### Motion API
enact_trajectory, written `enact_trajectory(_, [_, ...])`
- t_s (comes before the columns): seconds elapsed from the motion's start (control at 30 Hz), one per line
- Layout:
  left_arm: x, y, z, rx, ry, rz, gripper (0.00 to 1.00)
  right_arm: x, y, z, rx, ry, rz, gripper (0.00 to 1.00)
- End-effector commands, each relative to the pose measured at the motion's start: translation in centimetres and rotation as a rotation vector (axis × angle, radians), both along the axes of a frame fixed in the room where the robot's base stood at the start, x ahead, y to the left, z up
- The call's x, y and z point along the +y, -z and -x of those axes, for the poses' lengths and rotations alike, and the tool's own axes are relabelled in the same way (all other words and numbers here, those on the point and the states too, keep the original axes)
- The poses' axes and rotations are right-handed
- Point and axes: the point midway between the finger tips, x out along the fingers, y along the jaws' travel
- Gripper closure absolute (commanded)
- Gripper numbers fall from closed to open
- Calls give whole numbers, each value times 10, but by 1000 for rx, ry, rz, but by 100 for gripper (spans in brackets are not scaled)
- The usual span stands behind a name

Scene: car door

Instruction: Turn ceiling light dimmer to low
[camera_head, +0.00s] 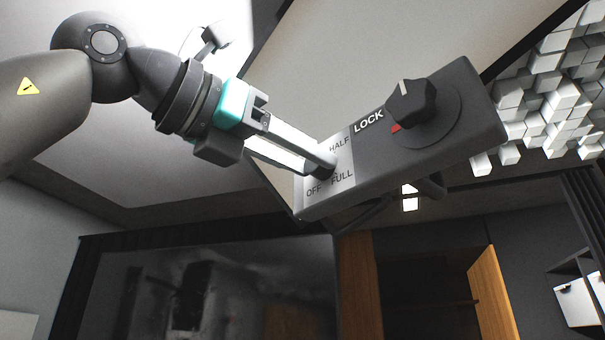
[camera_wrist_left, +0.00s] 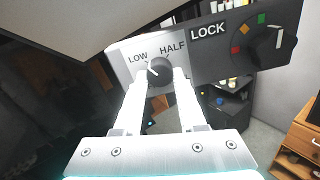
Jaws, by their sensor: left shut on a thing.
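The dimmer is a small dark knob (camera_wrist_left: 160,69) on a light label plate (camera_wrist_left: 125,50). In the left wrist view the words LOW and HALF show beside it, and its white mark sits on the left side, toward LOW. In the head view the plate (camera_head: 306,203) shows HALF, OFF and FULL, and the fingers cover part of the knob. My left gripper (camera_head: 314,163) is shut on the knob, with one finger on each side; its fingertips also show in the left wrist view (camera_wrist_left: 158,78). My right gripper is not in view.
The plate is on a dark grey box (camera_head: 480,125) that also carries a larger LOCK knob (camera_head: 411,101), close to the right of my left fingers. A large pale panel (camera_head: 385,40) is behind the box. White blocks (camera_head: 560,95) cover the far right.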

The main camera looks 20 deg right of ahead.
Motion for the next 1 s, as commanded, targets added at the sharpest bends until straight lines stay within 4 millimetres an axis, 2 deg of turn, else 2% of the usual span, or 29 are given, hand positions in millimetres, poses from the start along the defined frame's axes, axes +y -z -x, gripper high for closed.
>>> enact_trajectory(0.33, [-1, 1, 0, 140, 1, 68, 100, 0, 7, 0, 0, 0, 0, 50])
enact_trajectory(0.9, [-1, 1, 1, 170, 1, 82, 100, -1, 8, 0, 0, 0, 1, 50])
enact_trajectory(0.93, [-1, 1, 1, 169, 1, 81, 59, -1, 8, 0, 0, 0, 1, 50])
enact_trajectory(1.0, [-1, 1, 1, 169, 1, 81, 51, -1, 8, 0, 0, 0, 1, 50])
